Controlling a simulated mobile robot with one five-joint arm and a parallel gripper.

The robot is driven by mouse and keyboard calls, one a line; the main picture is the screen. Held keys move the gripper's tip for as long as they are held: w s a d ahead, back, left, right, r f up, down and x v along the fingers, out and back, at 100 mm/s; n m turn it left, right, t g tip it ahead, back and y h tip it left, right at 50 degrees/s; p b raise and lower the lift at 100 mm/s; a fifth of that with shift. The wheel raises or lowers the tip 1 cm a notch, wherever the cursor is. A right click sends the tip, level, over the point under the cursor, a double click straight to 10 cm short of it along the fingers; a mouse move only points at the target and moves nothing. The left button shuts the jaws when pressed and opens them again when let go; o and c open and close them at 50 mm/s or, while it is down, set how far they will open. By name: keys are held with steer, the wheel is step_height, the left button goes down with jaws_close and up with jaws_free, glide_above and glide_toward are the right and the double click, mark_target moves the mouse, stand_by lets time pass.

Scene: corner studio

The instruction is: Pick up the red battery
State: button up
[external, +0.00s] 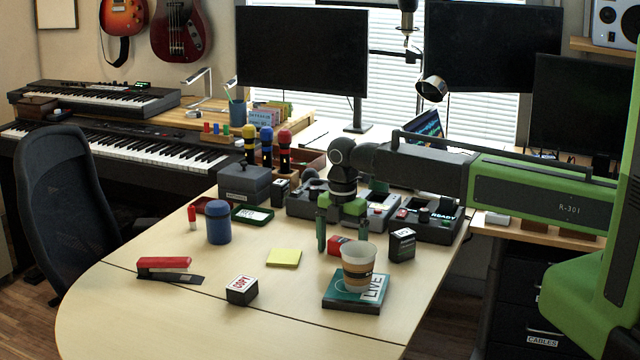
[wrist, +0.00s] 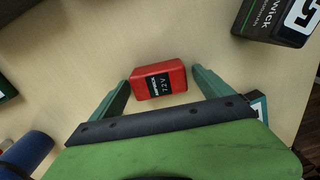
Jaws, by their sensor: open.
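The red battery (wrist: 159,79), a small block with a black "12 V" label, lies on the table in the wrist view. It sits between the tips of the two green fingers of my gripper (wrist: 160,92), with bare table showing on both sides of it. In the external view the red battery (external: 341,246) shows partly, behind a paper cup. My gripper (external: 342,244) is open above it, fingers pointing down. I cannot tell whether a finger touches the battery.
A dark box (external: 402,245) stands close right of the battery. The paper cup (external: 358,268) stands on a "LIVE" book (external: 340,300) in front. Audio gear (external: 436,228) lies behind. Yellow notes (external: 284,257) and a blue jar (external: 218,222) are left.

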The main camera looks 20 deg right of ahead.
mark_target(342, 242)
steer(key=shift+r, duration=0.15)
steer(key=c, duration=1.7)
steer(key=shift+r+p, duration=0.5)
steer(key=shift+p, duration=0.05)
step_height(342, 242, up, 4)
steer(key=p, duration=0.3)
steer(key=shift+f+p, duration=0.1)
steer(key=shift+p, duration=0.3)
steer(key=d+r+p, duration=0.6)
steer(key=d, duration=0.5)
steer(key=shift+w+d, duration=0.35)
steer(key=shift+w, duration=0.1)
